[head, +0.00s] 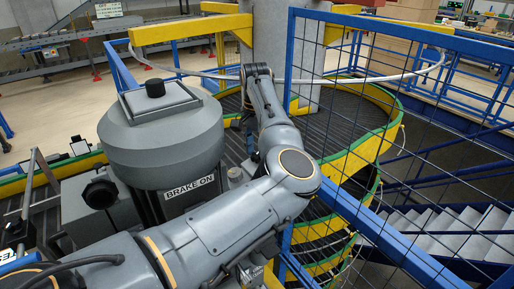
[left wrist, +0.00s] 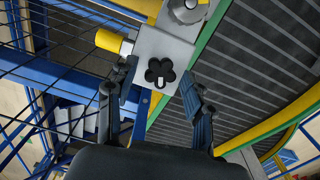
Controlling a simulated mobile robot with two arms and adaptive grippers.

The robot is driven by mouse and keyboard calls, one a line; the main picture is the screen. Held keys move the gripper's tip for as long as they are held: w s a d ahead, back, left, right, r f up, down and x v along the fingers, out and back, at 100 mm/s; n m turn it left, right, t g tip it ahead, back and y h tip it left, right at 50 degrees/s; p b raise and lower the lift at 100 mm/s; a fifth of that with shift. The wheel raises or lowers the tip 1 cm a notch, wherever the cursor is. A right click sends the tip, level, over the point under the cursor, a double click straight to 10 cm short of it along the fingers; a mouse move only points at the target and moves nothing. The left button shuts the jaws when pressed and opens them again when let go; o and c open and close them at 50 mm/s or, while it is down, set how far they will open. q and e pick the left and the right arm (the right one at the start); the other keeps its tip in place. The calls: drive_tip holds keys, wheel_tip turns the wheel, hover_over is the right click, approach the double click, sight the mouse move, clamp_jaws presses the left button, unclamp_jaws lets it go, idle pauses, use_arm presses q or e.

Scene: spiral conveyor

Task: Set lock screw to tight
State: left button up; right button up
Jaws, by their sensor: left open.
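The lock screw looks to be a black star-shaped knob (left wrist: 160,72) with a white mark near its lower edge. It sits on a light grey block (left wrist: 160,46) in the left wrist view. My left gripper (left wrist: 159,80) is open, with one finger to each side of the knob in that view. I cannot tell how far the fingertips are from it in depth. In the head view my left gripper (head: 248,126) shows small and dark below my wrist, and the knob cannot be made out there. My right gripper is not in view.
A yellow cylinder (left wrist: 113,42) and a round metal part (left wrist: 188,10) adjoin the block. A grey drum (head: 160,140) labelled BRAKE ON stands left of my forearm. A blue mesh fence (head: 395,100) and the yellow-edged spiral conveyor (head: 340,110) are to the right.

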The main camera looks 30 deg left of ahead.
use_arm(q)
drive_tip(key=shift+f, duration=0.15)
clamp_jaws()
drive_tip(key=shift+d+f+m+b, duration=0.15)
drive_tip(key=shift+m+b, duration=0.65)
drive_tip(key=shift+b, duration=0.4)
drive_tip(key=m+b, duration=0.3)
drive_tip(key=b, duration=0.1)
drive_tip(key=m+t+y+b, duration=0.1)
drive_tip(key=m+b, duration=0.2)
drive_tip(key=shift+s+m+y+b, duration=0.1)
drive_tip(key=shift+m+y+b, duration=0.2)
drive_tip(key=shift+b, duration=0.05)
drive_tip(key=shift+s+d+m+t+b, duration=0.1)
drive_tip(key=shift+m+t+b, duration=0.5)
drive_tip(key=shift+m+b, duration=1.2)
drive_tip(key=shift+r, duration=0.2)
unclamp_jaws()
